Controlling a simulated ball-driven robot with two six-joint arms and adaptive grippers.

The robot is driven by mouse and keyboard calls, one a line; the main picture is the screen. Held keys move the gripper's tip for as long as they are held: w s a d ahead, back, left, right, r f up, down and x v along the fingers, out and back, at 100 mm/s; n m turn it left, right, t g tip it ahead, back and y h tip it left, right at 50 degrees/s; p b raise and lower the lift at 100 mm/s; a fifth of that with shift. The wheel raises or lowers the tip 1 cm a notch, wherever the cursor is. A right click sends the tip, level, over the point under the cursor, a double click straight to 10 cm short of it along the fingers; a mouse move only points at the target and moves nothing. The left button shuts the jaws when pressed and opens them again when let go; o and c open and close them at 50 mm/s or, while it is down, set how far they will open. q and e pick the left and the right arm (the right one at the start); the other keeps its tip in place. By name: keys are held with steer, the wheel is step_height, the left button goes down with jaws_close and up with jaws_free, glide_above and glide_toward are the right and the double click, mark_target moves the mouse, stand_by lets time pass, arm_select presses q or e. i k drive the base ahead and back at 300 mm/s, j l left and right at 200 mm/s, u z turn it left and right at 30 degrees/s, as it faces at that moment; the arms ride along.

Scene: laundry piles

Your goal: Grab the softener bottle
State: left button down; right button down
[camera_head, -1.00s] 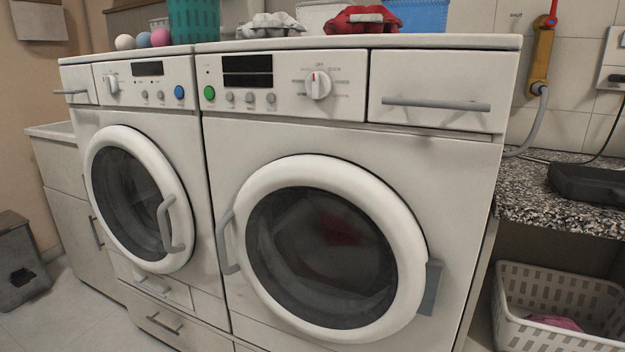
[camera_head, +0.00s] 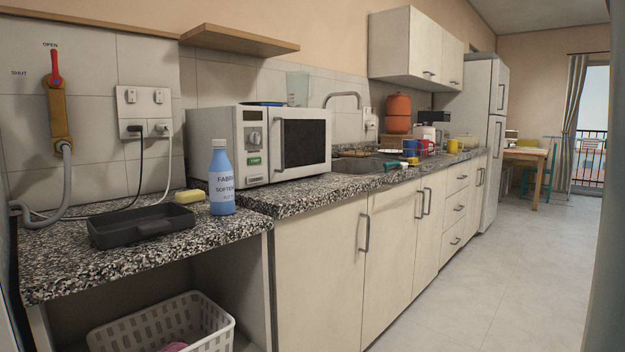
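The softener bottle (camera_head: 221,180) is light blue with a pale cap and a label reading "FABRIC SOFTENER". It stands upright on the speckled granite counter (camera_head: 60,262), near the counter's right end and in front of the microwave. Nothing covers it. Neither of my grippers shows in the head view.
A dark tray (camera_head: 142,226) lies left of the bottle, and a yellow sponge (camera_head: 189,196) sits just behind it. The white microwave (camera_head: 262,145) stands close on the right. A white laundry basket (camera_head: 165,325) is under the counter. The floor (camera_head: 500,290) at right is clear.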

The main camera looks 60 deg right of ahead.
mark_target(220, 172)
steer(key=z, duration=1.2)
steer(key=u, duration=0.3)
